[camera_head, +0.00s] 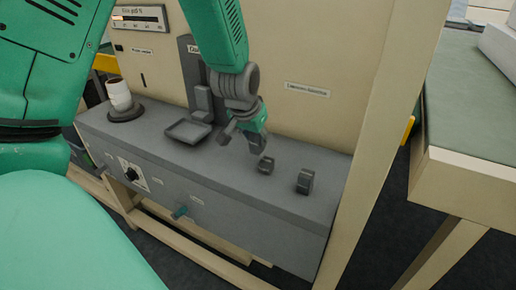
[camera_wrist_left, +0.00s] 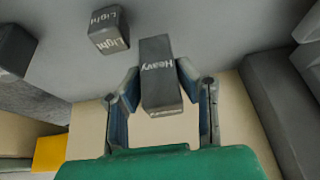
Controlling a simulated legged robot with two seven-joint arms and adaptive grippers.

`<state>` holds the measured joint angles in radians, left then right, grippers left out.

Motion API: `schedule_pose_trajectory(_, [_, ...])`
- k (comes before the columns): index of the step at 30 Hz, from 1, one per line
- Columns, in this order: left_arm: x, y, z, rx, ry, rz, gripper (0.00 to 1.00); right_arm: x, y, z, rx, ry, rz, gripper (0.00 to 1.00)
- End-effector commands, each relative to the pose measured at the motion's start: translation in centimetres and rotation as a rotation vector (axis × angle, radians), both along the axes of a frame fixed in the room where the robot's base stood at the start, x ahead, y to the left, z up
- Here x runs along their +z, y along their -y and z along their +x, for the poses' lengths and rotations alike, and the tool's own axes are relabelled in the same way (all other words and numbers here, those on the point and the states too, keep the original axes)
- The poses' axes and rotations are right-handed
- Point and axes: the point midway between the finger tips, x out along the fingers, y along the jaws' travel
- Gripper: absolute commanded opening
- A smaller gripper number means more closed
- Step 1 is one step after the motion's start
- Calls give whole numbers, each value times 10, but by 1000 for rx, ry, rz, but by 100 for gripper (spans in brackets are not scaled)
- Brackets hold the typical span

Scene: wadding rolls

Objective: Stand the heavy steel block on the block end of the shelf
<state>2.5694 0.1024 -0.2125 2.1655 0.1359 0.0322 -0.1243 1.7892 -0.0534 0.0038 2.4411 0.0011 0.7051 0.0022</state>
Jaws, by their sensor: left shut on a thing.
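The heavy steel block (camera_wrist_left: 158,72) is dark grey and lettered "Heavy"; it sits between the two fingers of my left gripper (camera_wrist_left: 162,100) in the left wrist view. In the head view my left gripper (camera_head: 243,133) is over the grey shelf (camera_head: 215,165), right of the tray. There the gripper largely hides the held block, and I cannot tell its exact height over the shelf. A block lettered "Light" (camera_wrist_left: 109,30) stands apart from it in the wrist view. My right gripper is not in view.
A shallow tray (camera_head: 188,132) and a white roll (camera_head: 119,95) are left. A beige post (camera_head: 375,160) bounds the right end. A green-topped table (camera_head: 475,110) stands beyond.

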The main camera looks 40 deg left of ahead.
Motion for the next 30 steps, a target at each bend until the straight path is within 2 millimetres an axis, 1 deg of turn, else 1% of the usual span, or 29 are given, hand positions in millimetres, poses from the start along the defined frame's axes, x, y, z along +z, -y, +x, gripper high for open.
schedule_pose_trajectory(1, [-11,-3,0,2,-1,-3,0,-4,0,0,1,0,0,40])
schedule_pose_trajectory(4, [-26,-6,0,3,-2,-7,0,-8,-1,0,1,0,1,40])
schedule_pose_trajectory(6, [-29,-6,1,2,2,-6,0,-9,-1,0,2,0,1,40])
schedule_pose_trajectory(11, [-26,-1,0,2,-1,-1,0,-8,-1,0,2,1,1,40])
schedule_pose_trajectory(12, [-27,0,-1,3,-5,0,37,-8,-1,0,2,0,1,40])
schedule_pose_trajectory(17, [-25,4,-1,2,-4,4,37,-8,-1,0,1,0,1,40])
schedule_pose_trajectory(30, [-27,-3,0,2,-2,-5,37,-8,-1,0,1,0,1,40])
